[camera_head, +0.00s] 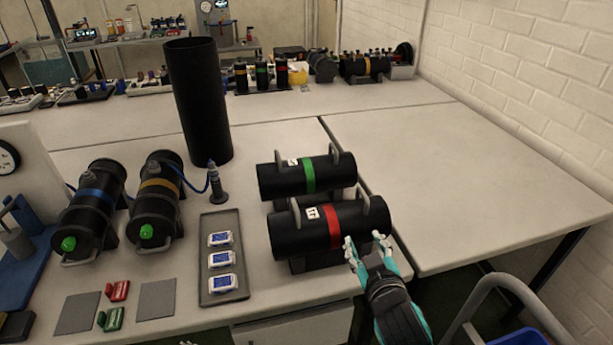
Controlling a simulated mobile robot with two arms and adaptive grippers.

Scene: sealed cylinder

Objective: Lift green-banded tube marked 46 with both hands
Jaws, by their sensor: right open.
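The green-banded tube (280,181) is a black cylinder lying sideways on a cradle at the right of the near table, with handles at its ends. Its white label is too small to read surely. A red-banded black tube (290,236) lies just in front of it and hides part of its cradle. My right gripper (367,243) is open and empty, at the right front of the red-banded tube, apart from the green-banded one. Only small pale tips, seemingly of my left gripper (187,343), show at the bottom edge.
A tall black open cylinder (199,105) stands behind left. Blue-banded (90,205) and yellow-banded (158,200) tubes lie at the left. A grey tray (223,221) with blue-screened devices lies left of the red-banded tube. The right table (460,180) is clear up to the brick wall.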

